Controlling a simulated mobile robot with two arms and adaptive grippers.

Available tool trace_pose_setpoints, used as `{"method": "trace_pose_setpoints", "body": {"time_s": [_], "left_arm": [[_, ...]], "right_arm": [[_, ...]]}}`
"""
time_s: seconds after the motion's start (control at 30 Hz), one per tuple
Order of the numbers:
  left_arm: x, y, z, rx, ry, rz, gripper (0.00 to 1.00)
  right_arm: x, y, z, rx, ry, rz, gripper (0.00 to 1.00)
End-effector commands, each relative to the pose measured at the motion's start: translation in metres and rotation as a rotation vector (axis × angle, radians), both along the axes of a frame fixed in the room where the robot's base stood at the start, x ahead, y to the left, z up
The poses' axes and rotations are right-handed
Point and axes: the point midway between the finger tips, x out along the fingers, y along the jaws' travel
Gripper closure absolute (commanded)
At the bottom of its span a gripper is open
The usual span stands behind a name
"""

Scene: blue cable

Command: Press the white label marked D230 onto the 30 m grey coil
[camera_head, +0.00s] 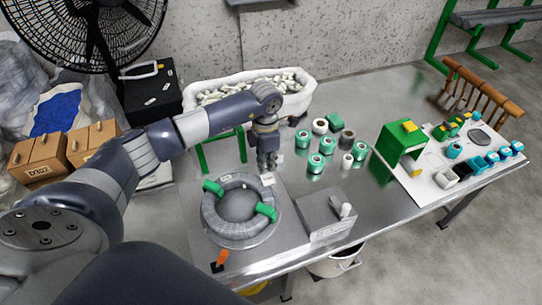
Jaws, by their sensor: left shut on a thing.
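My left gripper (267,168) points down just beyond the coil's far right edge. It is shut on a small white label (268,179), held at the fingertips close to the coil. The print on the label is too small to read, so I cannot confirm D230. A pale tag (226,178) shows at the coil's far side. My right gripper is not in view.
Several green and white rolls (316,164) stand behind and right of the gripper. A grey metal box (325,217) stands right of the coil. A white board (440,180) with a green device (398,146) is farther right.

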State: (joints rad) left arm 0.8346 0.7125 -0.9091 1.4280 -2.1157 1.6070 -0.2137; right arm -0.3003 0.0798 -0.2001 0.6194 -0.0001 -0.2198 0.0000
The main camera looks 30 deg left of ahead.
Motion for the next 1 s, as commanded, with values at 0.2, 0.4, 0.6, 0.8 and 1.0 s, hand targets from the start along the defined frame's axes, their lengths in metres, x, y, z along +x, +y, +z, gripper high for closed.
{"method": "trace_pose_setpoints", "body": {"time_s": [0.2, 0.4, 0.6, 0.8, 1.0], "left_arm": [[0.0, 0.0, -0.017, 0.0, 0.0, -0.001, 1.0], [-0.001, 0.0, -0.037, 0.0, 0.001, -0.001, 1.0], [0.0, 0.0, -0.053, 0.001, -0.001, -0.001, 1.0], [0.0, 0.0, -0.056, 0.0, -0.001, -0.001, 1.0], [0.0, 0.0, -0.055, 0.001, -0.001, -0.001, 1.0]], "right_arm": [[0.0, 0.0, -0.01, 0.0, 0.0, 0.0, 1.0], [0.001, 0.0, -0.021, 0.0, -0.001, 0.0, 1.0], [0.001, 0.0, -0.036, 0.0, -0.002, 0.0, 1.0], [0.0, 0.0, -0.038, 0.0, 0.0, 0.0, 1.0], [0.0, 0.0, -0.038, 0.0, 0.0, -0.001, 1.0]]}}
